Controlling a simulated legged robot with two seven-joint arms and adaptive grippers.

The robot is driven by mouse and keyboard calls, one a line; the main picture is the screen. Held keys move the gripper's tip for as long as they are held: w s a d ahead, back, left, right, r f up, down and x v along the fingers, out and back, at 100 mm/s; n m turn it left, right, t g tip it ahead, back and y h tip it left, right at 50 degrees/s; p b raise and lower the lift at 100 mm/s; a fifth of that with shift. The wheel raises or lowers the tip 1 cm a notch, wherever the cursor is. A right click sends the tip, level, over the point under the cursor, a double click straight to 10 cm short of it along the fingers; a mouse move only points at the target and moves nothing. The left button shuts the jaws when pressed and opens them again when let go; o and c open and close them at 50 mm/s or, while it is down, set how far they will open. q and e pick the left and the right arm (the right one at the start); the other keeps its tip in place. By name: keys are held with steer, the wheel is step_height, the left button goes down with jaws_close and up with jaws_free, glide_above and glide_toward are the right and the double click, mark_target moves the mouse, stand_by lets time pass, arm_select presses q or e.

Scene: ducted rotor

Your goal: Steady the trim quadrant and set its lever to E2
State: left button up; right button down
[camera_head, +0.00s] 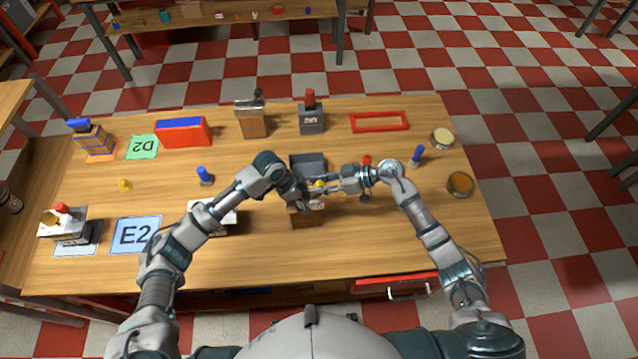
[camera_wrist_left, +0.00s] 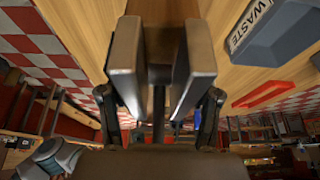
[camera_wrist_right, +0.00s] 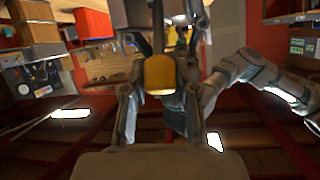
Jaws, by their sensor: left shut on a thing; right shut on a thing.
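The trim quadrant appears to be the wooden block (camera_head: 308,217) at the table's middle, with a pale label on its front. It is largely covered by my arms. My left gripper (camera_head: 302,194) is shut on its brown body (camera_wrist_left: 164,45), which shows between the fingers in the left wrist view. My right gripper (camera_head: 326,186) comes in from the right, shut on the yellow lever knob (camera_wrist_right: 160,75). The lever's marks cannot be read.
A grey waste bin (camera_head: 308,162) stands just behind the quadrant. A red-knobbed grey unit (camera_head: 311,119) and a wooden unit (camera_head: 252,122) stand farther back. A red frame (camera_head: 379,122) lies back right. The front right of the wooden table (camera_head: 420,245) is clear.

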steer(key=shift+a+r+h, duration=0.25)
steer(key=shift+a+h, duration=0.3)
steer(key=shift+h, duration=0.25)
steer(key=c, duration=0.9)
jaws_free()
steer(key=shift+o, duration=0.2)
steer(key=v, duration=1.2)
steer(key=shift+d+f, duration=0.1)
steer(key=shift+c, duration=0.2)
